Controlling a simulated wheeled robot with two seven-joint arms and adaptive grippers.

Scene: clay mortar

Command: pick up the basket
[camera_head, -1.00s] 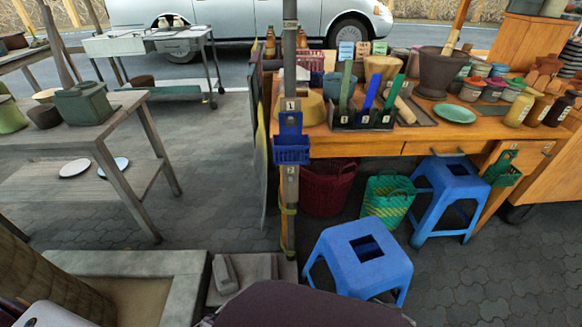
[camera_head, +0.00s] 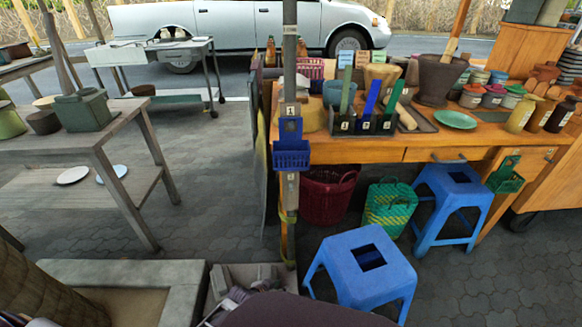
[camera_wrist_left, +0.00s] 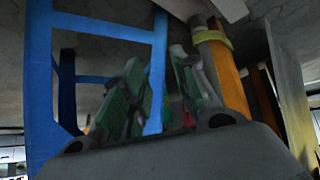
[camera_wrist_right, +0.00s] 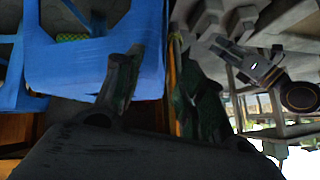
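Several baskets are in view. A dark red basket (camera_head: 327,198) and a green-and-yellow basket (camera_head: 388,207) stand on the paving under the wooden workbench. My left gripper (camera_head: 250,284) is low, left of the post's foot. In the left wrist view its fingers (camera_wrist_left: 157,68) are apart, with a blue stool leg behind them. My right gripper is hidden in the head view; its fingers (camera_wrist_right: 158,80) are apart and empty in its wrist view.
A blue stool (camera_head: 362,266) stands in front of the baskets; a second blue stool (camera_head: 451,198) is to their right. The post (camera_head: 290,190) rises left of them. The workbench (camera_head: 365,149) overhangs them. Paving is open to the left (camera_head: 225,190).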

